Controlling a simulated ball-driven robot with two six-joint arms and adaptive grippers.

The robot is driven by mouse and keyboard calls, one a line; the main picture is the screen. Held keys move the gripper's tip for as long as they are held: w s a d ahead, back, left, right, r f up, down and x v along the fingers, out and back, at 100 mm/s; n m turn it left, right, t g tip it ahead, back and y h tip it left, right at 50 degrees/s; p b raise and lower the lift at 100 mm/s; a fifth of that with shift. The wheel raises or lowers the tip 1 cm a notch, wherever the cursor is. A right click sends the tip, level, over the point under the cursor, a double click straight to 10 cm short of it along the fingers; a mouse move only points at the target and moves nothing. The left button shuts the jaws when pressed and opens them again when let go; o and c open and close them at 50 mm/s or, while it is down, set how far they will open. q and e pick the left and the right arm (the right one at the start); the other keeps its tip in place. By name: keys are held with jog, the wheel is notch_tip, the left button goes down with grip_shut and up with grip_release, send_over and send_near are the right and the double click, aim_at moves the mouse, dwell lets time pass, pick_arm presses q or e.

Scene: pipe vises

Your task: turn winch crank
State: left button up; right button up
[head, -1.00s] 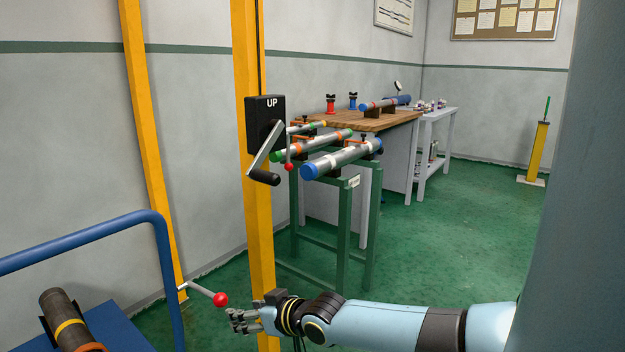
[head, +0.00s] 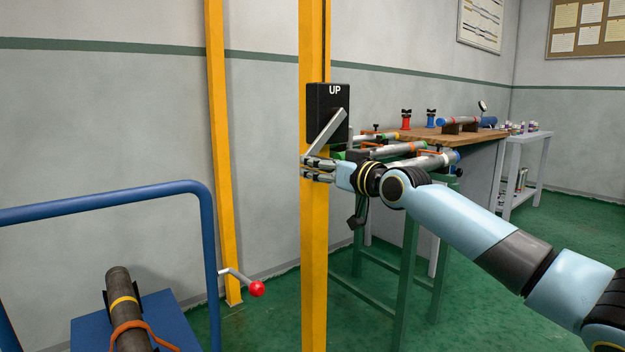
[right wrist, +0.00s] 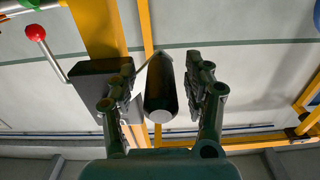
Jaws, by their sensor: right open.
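The winch (head: 328,108) is a black box marked UP, fixed to a yellow post. Its grey crank arm (head: 328,134) slants down to the left from the box. The crank's black handle is hidden behind my right gripper in the head view. In the right wrist view, the dark handle (right wrist: 160,98) stands between the two fingers, with a gap visible on each side. My right gripper (head: 306,169) is open around the handle, just below the box and in front of the post. My left gripper is not in view.
The yellow post (head: 314,260) stands directly behind my right gripper. A blue cart rail (head: 100,201), a dark pipe (head: 122,290) and a red-knobbed lever (head: 257,289) are at lower left. Pipes lie on a green stand (head: 408,270) behind my right arm.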

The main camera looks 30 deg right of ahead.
jog(key=shift+w+a+r+b, duration=0.15)
jog(key=shift+w+b, duration=0.3)
jog(key=shift+w, duration=1.15)
jog(key=shift+c, duration=0.3)
grip_shut()
